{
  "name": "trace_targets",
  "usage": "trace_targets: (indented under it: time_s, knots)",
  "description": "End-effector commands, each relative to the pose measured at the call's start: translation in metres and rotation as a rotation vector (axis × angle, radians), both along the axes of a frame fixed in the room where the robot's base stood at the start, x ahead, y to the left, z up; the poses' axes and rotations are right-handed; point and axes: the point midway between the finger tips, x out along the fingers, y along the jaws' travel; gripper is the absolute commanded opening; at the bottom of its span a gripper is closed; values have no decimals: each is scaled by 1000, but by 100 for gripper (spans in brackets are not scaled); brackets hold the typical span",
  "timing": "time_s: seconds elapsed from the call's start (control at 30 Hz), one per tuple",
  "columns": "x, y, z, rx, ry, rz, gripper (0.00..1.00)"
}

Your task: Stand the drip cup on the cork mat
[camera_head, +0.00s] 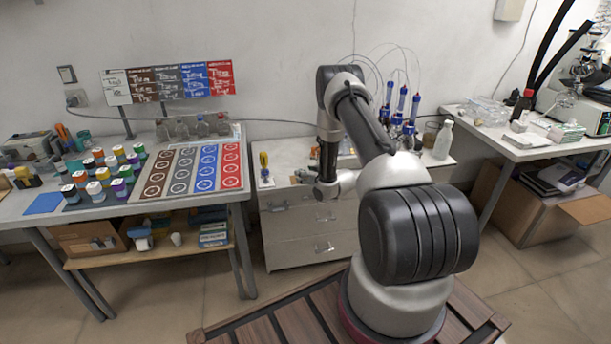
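My gripper (302,178) is at the end of my arm, low over the left part of the white drawer cabinet's top. It is small in view and partly covered by my wrist, so I cannot tell whether its fingers are open or hold something. I cannot surely make out the drip cup. A small brownish cup-like vessel (430,134) stands at the back right of the cabinet, beside a white bottle (443,141). I cannot make out the cork mat; my arm hides much of the cabinet top.
The white drawer cabinet (290,235) stands between a left table with coloured mats (235,166) and a right table (520,150). Blue-topped glassware (401,106) with thin tubes stands at its back right. A yellow-handled tool (264,166) stands at its left end.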

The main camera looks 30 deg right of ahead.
Motion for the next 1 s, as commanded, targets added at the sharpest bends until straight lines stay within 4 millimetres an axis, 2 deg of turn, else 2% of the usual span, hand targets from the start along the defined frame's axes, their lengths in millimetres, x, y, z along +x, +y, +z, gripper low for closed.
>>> trace_targets:
  time_s: [1.0]
  knots:
    - [-38,-4,16,0,0,-1,52]
